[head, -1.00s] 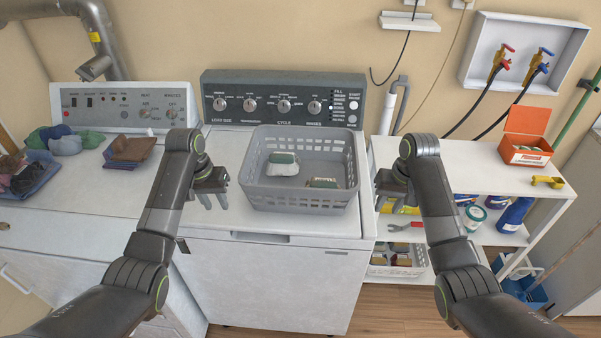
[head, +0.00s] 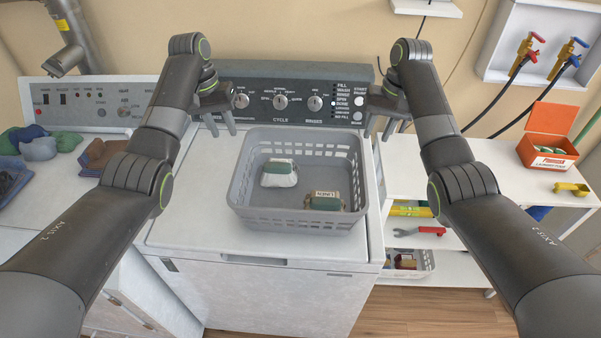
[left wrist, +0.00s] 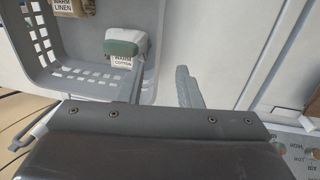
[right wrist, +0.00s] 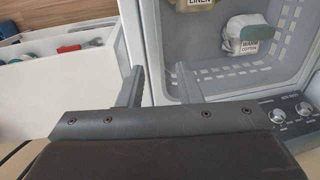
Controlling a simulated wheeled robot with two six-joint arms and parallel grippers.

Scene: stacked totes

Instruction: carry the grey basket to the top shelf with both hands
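The grey basket (head: 244,206), with slotted walls, stands upright on the white washer lid and holds two cloth bundles. My left gripper (head: 219,126) is open and empty, near the basket's back left corner. In the left wrist view its fingers (left wrist: 160,88) appear either side of the basket's side wall, apart in height as far as I can tell. My right gripper (head: 381,130) is open and empty near the back right corner; its fingers (right wrist: 158,88) likewise straddle the wall line in the right wrist view. The white shelf unit's top (head: 487,158) is at the right.
An orange box (head: 548,140) and a yellow scoop (head: 571,189) sit on the shelf top's right part; its left part is clear. The washer's control panel (head: 290,98) rises behind the basket. Folded cloths (head: 100,155) lie on the machine at left.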

